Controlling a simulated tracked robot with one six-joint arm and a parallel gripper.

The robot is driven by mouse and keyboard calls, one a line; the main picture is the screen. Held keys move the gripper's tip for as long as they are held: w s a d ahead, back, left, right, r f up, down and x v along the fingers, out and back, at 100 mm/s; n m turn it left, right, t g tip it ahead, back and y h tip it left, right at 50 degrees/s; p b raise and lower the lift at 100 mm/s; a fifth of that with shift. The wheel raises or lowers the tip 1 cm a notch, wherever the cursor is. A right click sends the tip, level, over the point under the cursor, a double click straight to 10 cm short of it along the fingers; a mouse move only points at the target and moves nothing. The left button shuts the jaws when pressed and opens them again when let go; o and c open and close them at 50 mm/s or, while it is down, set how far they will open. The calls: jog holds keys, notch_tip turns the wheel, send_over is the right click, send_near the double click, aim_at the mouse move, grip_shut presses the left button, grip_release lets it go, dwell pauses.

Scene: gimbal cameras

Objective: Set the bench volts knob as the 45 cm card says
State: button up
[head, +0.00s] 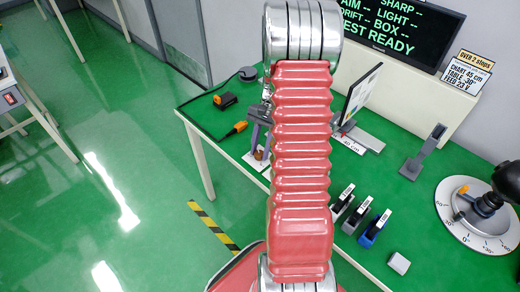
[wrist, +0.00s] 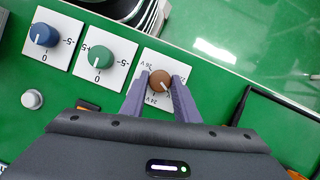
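The bench volts knob is a brown knob (wrist: 160,82) on a white plate marked in volts, with 24 V and 26 V readable upside down in the wrist view. A small white pointer mark shows at its lower right. The card (head: 467,73) at the right of the head view reads chart 45 cm, table -30°, feed 23 V.
A blue knob (wrist: 43,35) and a green knob (wrist: 101,57) stand left of the brown one.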

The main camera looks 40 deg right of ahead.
jog(key=o, duration=0.4)
jog(key=shift+o, duration=0.2)
jog(key=v, duration=1.3)
jog(key=shift+d+r, duration=0.2)
jog(key=shift+r, duration=0.1)
jog(key=shift+w, duration=0.1)
jog(key=s+a+r+n+t+h, duration=0.1)
jog(key=s+a+r+n, duration=0.3)
jog(key=a, duration=0.7)
jog(key=s+a+r+n+t+h, duration=0.1)
jog(key=s+a+r+n+t, duration=0.2)
jog(key=a, duration=0.8)
jog(key=s+a+r+n+t+h, duration=0.2)
jog(key=s+a+r+n, duration=0.2)
jog(key=a, duration=0.7)
notch_tip(320, 180, up, 2)
jog(key=n, duration=0.3)
jog(key=shift+s+a+r+n+t, duration=0.15)
jog(key=shift+s+a+n+t, duration=0.1)
jog(key=shift+s+n+t, duration=0.15)
